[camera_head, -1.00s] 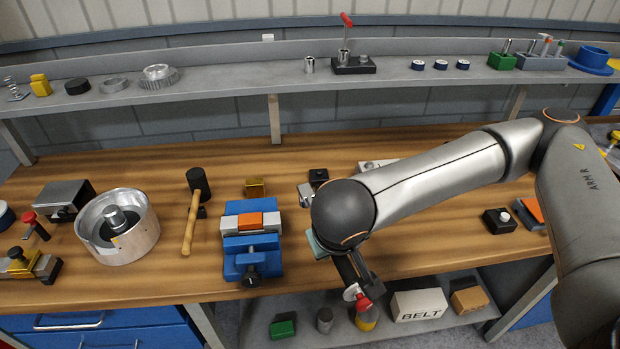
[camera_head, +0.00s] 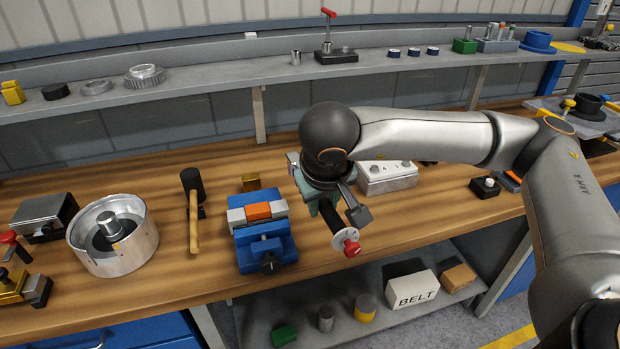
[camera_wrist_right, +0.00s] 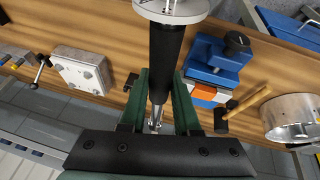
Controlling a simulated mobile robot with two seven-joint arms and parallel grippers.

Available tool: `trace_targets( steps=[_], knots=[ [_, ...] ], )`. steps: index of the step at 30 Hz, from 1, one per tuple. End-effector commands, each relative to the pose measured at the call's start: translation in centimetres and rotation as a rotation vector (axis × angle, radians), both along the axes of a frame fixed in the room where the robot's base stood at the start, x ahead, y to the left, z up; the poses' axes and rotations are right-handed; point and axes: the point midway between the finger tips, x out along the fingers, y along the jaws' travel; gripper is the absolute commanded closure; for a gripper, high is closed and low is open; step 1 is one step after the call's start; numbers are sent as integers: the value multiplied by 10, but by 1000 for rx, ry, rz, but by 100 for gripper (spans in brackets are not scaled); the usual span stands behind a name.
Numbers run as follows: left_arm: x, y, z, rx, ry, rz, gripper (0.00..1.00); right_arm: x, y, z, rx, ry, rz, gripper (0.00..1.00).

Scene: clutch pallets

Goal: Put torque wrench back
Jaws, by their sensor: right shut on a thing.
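The torque wrench (camera_head: 334,224) shows as a black handle with a silver disc and a red knob at its low end. My right gripper (camera_head: 322,196) is shut on it and holds it tilted above the front part of the bench. In the right wrist view the black handle (camera_wrist_right: 167,55) runs between the green fingers of my right gripper (camera_wrist_right: 158,105), with the silver disc at the top edge and a thin metal shaft at the fingers. The wrench's far end is hidden in the head view. My left gripper is not in view.
A blue vise (camera_head: 262,240), a hammer (camera_head: 194,215) and a round metal housing (camera_head: 140,256) stand left of the gripper. A grey switch box (camera_head: 388,178) is close on its right. The back shelf (camera_head: 205,88) holds several small parts. A lower shelf holds a BELT box (camera_head: 411,290).

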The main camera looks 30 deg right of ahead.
Motion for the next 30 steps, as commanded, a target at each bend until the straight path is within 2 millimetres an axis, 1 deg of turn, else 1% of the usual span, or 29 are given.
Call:
trace_targets(
  steps=[1, 3, 5, 6, 9, 13, 17, 20, 23, 30],
  knots=[
    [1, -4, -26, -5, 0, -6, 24, 9, -21, -7, 9, -14, -34, 100],
    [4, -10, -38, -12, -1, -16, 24, 14, -47, 1, 13, -15, -56, 100],
    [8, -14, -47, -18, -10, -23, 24, 15, -67, 8, 18, -17, -69, 100],
    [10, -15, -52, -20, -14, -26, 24, 15, -81, 12, 19, -18, -76, 100],
    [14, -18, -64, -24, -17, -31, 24, 10, -109, 22, 24, -20, -85, 100],
    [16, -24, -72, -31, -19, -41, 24, 2, -134, 32, 27, -22, -84, 100],
    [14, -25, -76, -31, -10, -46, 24, -1, -144, 37, 27, -20, -79, 100],
    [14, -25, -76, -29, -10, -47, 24, 9, -143, 35, 28, -20, -77, 100],
    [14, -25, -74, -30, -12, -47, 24, 28, -138, 27, 27, -18, -75, 100],
    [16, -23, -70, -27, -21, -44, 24, 81, -124, 2, 27, -17, -77, 100]
  ],
)
